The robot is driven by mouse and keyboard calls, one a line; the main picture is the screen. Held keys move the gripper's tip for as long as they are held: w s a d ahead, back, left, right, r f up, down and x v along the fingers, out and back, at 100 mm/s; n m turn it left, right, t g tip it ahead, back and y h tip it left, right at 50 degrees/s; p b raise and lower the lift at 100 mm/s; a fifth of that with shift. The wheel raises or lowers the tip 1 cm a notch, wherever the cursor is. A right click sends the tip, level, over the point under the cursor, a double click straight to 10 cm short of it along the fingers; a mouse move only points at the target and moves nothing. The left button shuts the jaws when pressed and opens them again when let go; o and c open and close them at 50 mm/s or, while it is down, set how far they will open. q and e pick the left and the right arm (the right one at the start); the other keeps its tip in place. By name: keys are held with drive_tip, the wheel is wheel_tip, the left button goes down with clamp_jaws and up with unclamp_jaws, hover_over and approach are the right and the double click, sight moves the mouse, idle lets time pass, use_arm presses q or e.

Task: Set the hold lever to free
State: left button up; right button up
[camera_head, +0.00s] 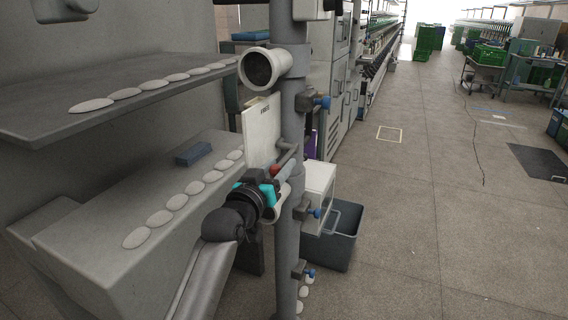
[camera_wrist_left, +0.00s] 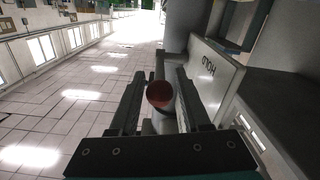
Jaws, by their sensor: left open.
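The hold lever ends in a dark red round knob (camera_head: 275,168), beside the upright post and low by a pale plate (camera_head: 262,132) marked FREE near its top. In the left wrist view the knob (camera_wrist_left: 159,95) shows between my two fingers, with the plate's HOLD lettering (camera_wrist_left: 208,67) upside down to its right. My left gripper (camera_head: 279,183) is open at the knob; its fingers (camera_wrist_left: 160,76) stand either side of it, with a visible gap. Contact cannot be told. Part of the lever is hidden by the knob and gripper. My right gripper is not in view.
A thick grey post (camera_head: 288,120) with several blue-handled fittings stands close beside my left gripper. A grey machine shelf (camera_head: 130,85) and lower housing (camera_head: 120,215) with white oval pieces lie left. A dark bin (camera_head: 338,240) stands behind the post.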

sight(284, 158)
use_arm(q)
drive_tip(key=shift+x, duration=1.55)
clamp_jaws()
idle(0.4)
